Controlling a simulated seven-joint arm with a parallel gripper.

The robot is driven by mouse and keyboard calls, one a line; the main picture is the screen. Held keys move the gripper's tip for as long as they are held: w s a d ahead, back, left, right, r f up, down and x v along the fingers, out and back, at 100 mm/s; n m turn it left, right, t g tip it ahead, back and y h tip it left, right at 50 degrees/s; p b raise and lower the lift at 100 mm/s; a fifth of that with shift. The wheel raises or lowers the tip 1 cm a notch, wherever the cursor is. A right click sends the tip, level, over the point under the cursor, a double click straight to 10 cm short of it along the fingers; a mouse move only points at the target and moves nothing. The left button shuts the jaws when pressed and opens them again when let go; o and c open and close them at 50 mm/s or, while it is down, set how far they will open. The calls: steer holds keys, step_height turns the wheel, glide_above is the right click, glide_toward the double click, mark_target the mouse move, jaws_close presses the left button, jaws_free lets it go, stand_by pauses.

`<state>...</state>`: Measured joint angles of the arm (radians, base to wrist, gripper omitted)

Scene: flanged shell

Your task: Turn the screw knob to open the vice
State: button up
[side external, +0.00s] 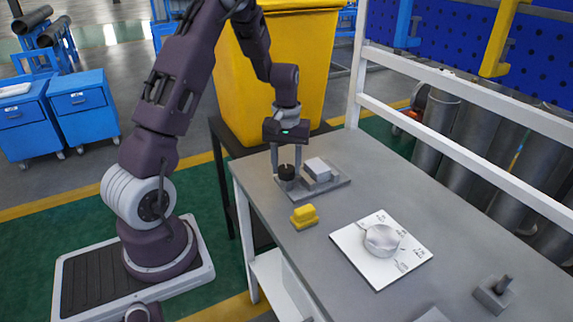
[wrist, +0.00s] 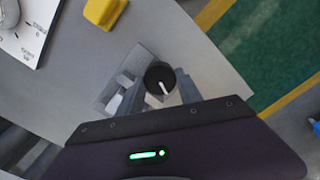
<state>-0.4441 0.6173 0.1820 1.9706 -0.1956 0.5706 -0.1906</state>
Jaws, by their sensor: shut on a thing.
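The vice (side external: 318,172) is a grey block on a flat grey base plate near the table's far left end. Its black round screw knob (side external: 287,171) stands at the left of the block. In the wrist view the knob (wrist: 160,78) shows a white pointer line on its top. My gripper (side external: 287,177) points down over the vice, with one finger on each side of the knob, shut on it. In the wrist view the gripper's fingers (wrist: 161,88) flank the knob, and the vice (wrist: 122,90) lies to the left, partly hidden by a finger.
A yellow block (side external: 304,216) sits in front of the vice. A white marked board (side external: 375,278) with a round silver part (side external: 382,240) lies further right. A small grey part with a peg (side external: 494,293) is near the right edge. A white rail (side external: 450,95) runs behind the table.

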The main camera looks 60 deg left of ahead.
steer(key=shift+w, duration=0.1)
stand_by(0.3)
steer(key=o, duration=1.4)
steer(key=shift+c, duration=0.2)
